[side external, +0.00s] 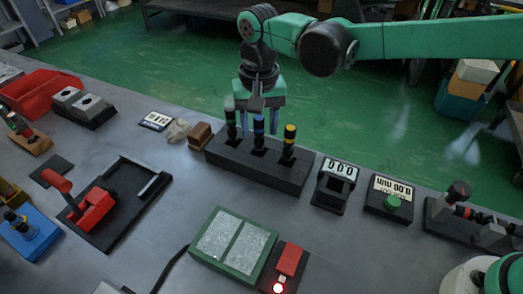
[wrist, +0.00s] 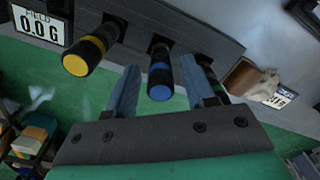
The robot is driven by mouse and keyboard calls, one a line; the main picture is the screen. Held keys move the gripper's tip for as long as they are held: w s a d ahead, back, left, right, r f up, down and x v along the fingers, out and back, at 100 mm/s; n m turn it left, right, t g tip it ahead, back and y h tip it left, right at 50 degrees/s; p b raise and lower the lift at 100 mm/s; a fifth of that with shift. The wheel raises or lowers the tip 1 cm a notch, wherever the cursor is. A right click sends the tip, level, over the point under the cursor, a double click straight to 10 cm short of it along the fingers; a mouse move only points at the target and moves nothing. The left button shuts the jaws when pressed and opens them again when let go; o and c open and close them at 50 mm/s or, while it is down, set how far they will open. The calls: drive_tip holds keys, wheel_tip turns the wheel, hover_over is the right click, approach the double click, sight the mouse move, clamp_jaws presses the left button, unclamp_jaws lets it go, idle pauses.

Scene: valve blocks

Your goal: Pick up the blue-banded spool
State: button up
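The blue-banded spool (side external: 259,132) is black with a blue band near its top and stands upright in the middle slot of a black block (side external: 290,178). My gripper (side external: 260,118) is over it, pointing down, with its bluish fingers open. In the wrist view the blue-banded spool (wrist: 160,76) shows between the two fingertips of my gripper (wrist: 159,66), with a gap on each side. A yellow-banded spool (side external: 289,143) stands to its right in the block. A green-banded spool (side external: 231,124) stands to its left, partly hidden by the right finger in the wrist view.
A brown block (side external: 200,136) sits just left of the spool block. A "000" display (side external: 335,183) and a green-button box (side external: 389,198) stand to the right. A green-framed tray (side external: 233,246) and a red switch (side external: 288,262) lie in front. Bare grey table lies between.

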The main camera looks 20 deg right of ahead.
clamp_jaws()
drive_tip(key=shift+r, duration=0.15)
